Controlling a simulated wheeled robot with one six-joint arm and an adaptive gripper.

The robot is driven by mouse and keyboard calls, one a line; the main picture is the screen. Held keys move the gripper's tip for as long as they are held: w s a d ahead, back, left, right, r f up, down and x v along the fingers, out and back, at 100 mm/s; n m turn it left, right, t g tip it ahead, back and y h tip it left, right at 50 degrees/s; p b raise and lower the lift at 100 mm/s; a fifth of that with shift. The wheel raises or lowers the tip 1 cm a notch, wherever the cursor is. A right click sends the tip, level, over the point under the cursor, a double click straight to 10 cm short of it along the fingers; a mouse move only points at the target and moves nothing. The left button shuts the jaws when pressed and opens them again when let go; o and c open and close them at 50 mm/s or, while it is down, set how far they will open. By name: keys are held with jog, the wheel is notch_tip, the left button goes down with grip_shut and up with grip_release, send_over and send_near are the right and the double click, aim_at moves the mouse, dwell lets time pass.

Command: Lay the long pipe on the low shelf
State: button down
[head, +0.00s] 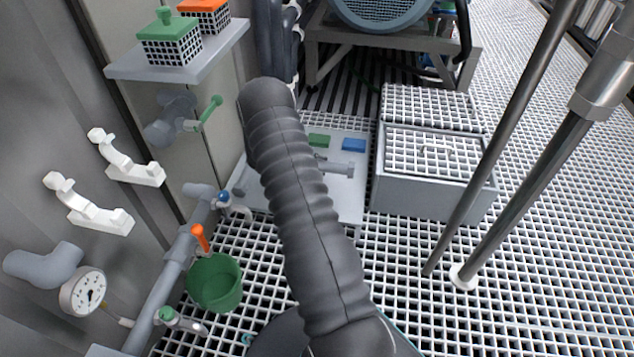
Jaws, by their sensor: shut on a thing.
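My arm's black ribbed sleeve crosses the middle of the head view and hides what lies behind it. My gripper does not show. A low light-grey plate (345,202), which looks like the low shelf, lies behind the sleeve. A grey pipe piece (342,169) sticks out to the right of the sleeve over this plate. It may be one end of the long pipe; the rest is hidden. I cannot tell whether it touches the plate. Two white wall cradles, an upper (128,160) and a lower one (88,207), are empty.
A green block (319,140) and a blue block (353,145) sit at the plate's back. A grey box with a grated top (425,185) stands right of it. Two steel poles rise at the right. A green bucket (214,283), valves and a gauge (83,291) are at left.

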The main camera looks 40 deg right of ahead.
jog(key=shift+f+b, duration=0.4)
jog(key=shift+f, duration=2.95)
jog(key=shift+f, duration=0.35)
jog(key=shift+f, duration=0.25)
jog(key=c, duration=0.9)
grip_release()
jog(key=shift+f, duration=0.1)
jog(key=shift+a, duration=0.1)
